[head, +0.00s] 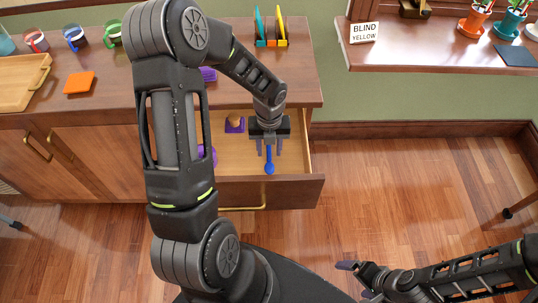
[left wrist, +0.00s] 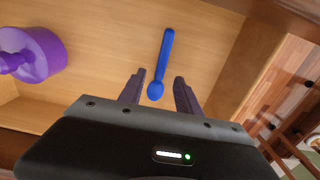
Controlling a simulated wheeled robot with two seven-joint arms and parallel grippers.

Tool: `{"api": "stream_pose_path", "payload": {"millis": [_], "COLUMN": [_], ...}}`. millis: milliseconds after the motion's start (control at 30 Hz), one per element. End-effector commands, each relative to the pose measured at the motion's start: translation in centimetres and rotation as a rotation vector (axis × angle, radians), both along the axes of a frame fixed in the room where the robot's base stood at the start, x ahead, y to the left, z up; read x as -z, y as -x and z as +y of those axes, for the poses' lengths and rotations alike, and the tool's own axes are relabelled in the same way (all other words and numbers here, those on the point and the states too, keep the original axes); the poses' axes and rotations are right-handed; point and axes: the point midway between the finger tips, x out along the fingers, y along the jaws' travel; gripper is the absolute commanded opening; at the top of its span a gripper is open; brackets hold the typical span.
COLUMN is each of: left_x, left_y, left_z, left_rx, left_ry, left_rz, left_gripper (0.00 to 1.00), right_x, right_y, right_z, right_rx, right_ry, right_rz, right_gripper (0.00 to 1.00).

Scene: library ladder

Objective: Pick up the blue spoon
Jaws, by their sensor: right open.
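The blue spoon (head: 269,168) lies in the open drawer, its rounded end toward the drawer front. It also shows in the left wrist view (left wrist: 166,52), with that end lying between my fingertips in the picture. My left gripper (head: 269,152) points down over the drawer. Its two fingers stand apart on either side of the spoon in the left wrist view (left wrist: 157,82), with visible gaps. I cannot tell how high the fingertips are above the drawer floor. My right gripper (head: 357,279) is open and empty at the lower right, over the wooden floor, away from the drawer.
A sill shelf with pots and a "BLIND YELLOW" sign (head: 364,32) is at right.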

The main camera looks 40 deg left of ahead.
Motion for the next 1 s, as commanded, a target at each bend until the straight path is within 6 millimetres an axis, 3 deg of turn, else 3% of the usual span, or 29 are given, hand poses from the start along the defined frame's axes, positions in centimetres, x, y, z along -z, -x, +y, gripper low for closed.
{"api": "stream_pose_path", "payload": {"millis": [200, 800, 1000], "left_x": [2.6, 2.6, 2.6], "left_y": [0.1, 0.1, 0.0], "left_z": [0.0, 0.0, 0.0], "left_rx": [0.001, 0.0, 0.0], "left_ry": [0.0, 0.0, 0.0], "left_rz": [0.001, 0.0, 0.0], "left_gripper": [0.4, 0.4, 0.24], "right_x": [0.1, 0.1, 0.1], "right_y": [0.0, 0.0, 0.0], "right_z": [0.0, 0.0, 0.0], "right_rx": [0.0, 0.0, 0.0], "right_ry": [0.0, 0.0, 0.0], "right_rz": [0.0, 0.0, 0.0], "right_gripper": [0.94, 0.94, 0.94]}}
